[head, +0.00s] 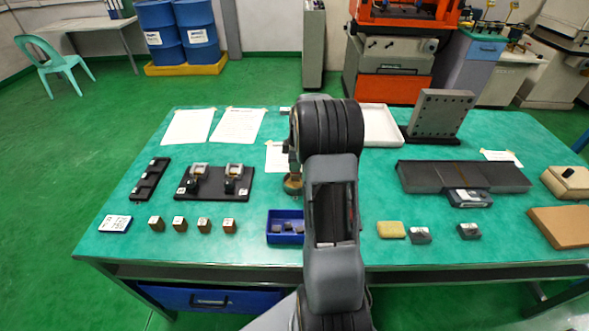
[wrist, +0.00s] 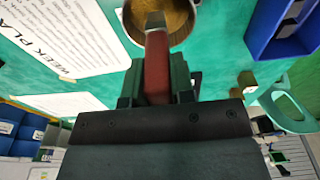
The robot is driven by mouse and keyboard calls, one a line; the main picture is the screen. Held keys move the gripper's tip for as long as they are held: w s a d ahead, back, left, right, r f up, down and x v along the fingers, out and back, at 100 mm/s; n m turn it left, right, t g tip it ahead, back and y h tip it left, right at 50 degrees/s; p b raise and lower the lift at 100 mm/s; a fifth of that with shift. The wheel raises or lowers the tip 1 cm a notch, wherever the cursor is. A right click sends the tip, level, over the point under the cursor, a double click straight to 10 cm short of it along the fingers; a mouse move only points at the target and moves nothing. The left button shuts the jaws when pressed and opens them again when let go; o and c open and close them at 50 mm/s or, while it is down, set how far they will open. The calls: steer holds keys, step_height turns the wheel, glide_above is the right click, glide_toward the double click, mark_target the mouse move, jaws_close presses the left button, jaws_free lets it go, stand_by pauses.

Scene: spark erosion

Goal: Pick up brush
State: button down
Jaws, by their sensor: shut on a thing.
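The brush (wrist: 157,68) has a red-brown handle and a pale metal-looking end, seen in the wrist view. My gripper (wrist: 158,88) is shut on the handle, with one jaw on either side. The metal end reaches over the round cup (wrist: 180,14), which has a brownish inside. I cannot tell whether the brush tip is inside the cup or above it. In the head view the cup (head: 293,187) stands on the green table, partly behind my arm, and the brush is not clearly visible.
A blue tray (head: 286,238) with dark pieces lies just in front of the cup. A black fixture board (head: 214,196) is to the left, with several small blocks in front. A sponge (head: 391,230) and a long grey plate (head: 461,178) are to the right.

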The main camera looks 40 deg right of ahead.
steer(key=s+r+b, duration=0.2)
steer(key=s+r, duration=0.8)
steer(key=s, duration=0.4)
steer(key=shift+r, duration=0.1)
stand_by(1.2)
steer(key=w+f+p, duration=0.1)
steer(key=w+f, duration=0.1)
steer(key=w, duration=0.2)
steer(key=w+f+p, duration=0.2)
steer(key=w, duration=0.3)
steer(key=w+f+p, duration=0.2)
steer(key=w, duration=0.3)
steer(key=shift+f, duration=0.1)
steer(key=shift+f+b, duration=1.6)
steer(key=shift+f, duration=1.3)
steer(key=shift+s+f+b, duration=0.1)
steer(key=shift+f+b, duration=0.45)
steer(key=shift+f, duration=0.05)
